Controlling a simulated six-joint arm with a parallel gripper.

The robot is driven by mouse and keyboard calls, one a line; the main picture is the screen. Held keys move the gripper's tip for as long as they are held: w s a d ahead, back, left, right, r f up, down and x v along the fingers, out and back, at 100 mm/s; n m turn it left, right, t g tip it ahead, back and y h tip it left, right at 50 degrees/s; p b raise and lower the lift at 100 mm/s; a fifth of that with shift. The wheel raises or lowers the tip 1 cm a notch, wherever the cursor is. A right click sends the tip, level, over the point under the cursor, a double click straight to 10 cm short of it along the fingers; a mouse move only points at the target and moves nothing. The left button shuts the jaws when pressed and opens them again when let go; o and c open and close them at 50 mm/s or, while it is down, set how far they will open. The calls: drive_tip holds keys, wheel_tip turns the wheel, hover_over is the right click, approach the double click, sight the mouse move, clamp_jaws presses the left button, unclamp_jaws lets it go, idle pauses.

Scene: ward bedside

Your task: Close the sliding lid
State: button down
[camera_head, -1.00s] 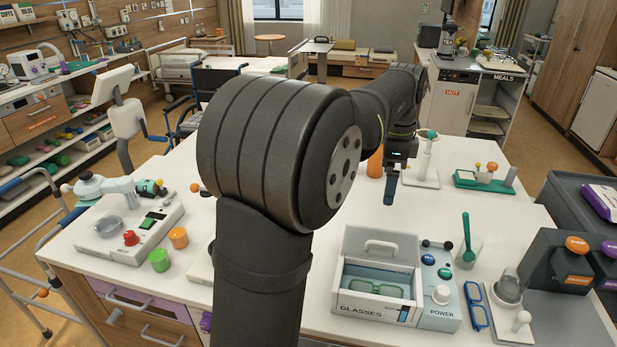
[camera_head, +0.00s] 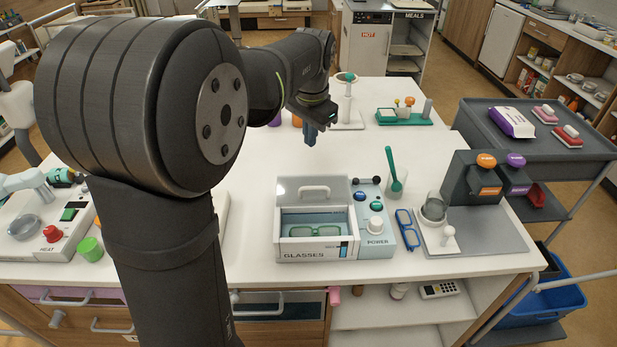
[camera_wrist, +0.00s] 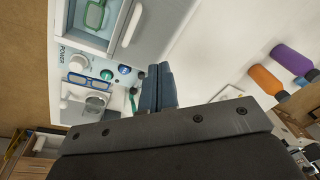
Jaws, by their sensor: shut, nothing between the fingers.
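The glasses box (camera_head: 291,258) stands on the white table, a white tub labelled GLASSES with green glasses (camera_head: 315,230) lying inside.
A control panel (camera_head: 376,238) labelled POWER adjoins the box on the right. The table behind the box is mostly clear.

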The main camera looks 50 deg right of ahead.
drive_tip(key=f+n, duration=0.1)
drive_tip(key=n, duration=0.3)
drive_tip(key=n+t+h, duration=0.1)
drive_tip(key=n, duration=0.4)
approach(309, 180)
drive_tip(key=x, duration=0.5)
drive_tip(key=shift+f, duration=0.3)
drive_tip(key=shift+s+a+r, duration=0.2)
drive_tip(key=shift+s+a, duration=0.2)
drive_tip(key=shift+s, duration=0.05)
drive_tip(key=shift+s+a+r, duration=0.2)
drive_tip(key=shift+s+a, duration=0.25)
drive_tip(key=shift+s, duration=0.05)
drive_tip(key=shift+s+a+r, duration=0.1)
drive_tip(key=shift+s+a, duration=0.35)
drive_tip(key=shift+a, duration=0.05)
drive_tip(key=s+a, duration=0.7)
drive_tip(key=shift+s+a, duration=0.1)
drive_tip(key=shift+s, duration=0.05)
drive_tip(key=shift+s+a, duration=0.4)
drive_tip(key=shift+a, duration=0.05)
